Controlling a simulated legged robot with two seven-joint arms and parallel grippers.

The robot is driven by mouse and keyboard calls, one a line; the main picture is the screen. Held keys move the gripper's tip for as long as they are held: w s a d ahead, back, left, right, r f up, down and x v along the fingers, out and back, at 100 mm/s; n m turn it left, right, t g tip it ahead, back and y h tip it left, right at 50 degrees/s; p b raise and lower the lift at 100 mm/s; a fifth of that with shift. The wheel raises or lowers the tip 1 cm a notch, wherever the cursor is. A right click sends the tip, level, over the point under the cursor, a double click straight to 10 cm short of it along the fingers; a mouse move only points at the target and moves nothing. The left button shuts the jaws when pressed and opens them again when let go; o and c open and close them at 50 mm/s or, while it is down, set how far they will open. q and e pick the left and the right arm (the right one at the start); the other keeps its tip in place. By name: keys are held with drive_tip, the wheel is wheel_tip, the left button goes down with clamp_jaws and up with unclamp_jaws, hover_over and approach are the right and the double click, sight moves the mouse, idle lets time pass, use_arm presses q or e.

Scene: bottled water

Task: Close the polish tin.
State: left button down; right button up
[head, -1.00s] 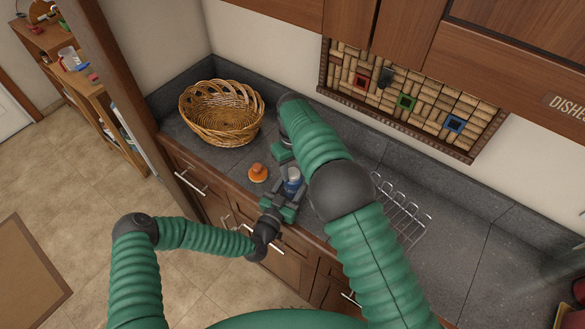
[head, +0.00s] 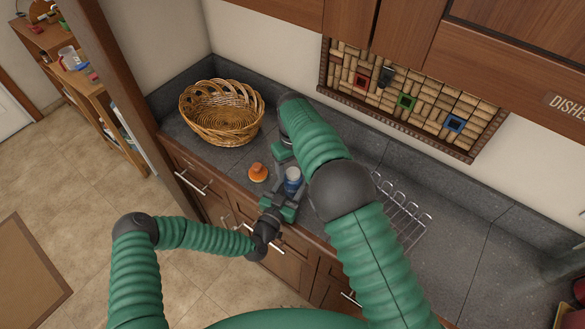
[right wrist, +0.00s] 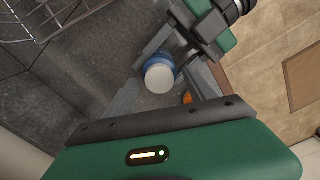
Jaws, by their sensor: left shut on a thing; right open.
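A small blue container with a pale, round top (head: 292,180), which I take to be the polish tin, is upright at the counter's front edge. My left gripper (head: 287,192) is shut on it from the front. In the right wrist view the tin (right wrist: 160,76) shows its pale top between the fingers of my right gripper (right wrist: 165,88), which is open and apart from it.
A wicker basket (head: 222,112) stands at the back left of the grey counter. A wire rack (head: 402,212) lies right of my right arm. A cork board (head: 405,100) hangs on the wall behind. The counter between the basket and the orange piece is clear.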

wheel_tip(320, 180, up, 12)
idle(0.4)
use_arm(q)
drive_tip(key=c, duration=0.5)
unclamp_jaws()
use_arm(e)
drive_tip(key=shift+w, duration=0.1)
wheel_tip(320, 180, down, 3)
drive_tip(key=b, duration=0.3)
drive_tip(key=shift+a+f, duration=0.1)
drive_tip(key=shift+f, duration=0.1)
use_arm(q)
drive_tip(key=v, duration=1.7)
drive_tip(key=shift+w, duration=0.1)
drive_tip(key=shift+f, duration=0.1)
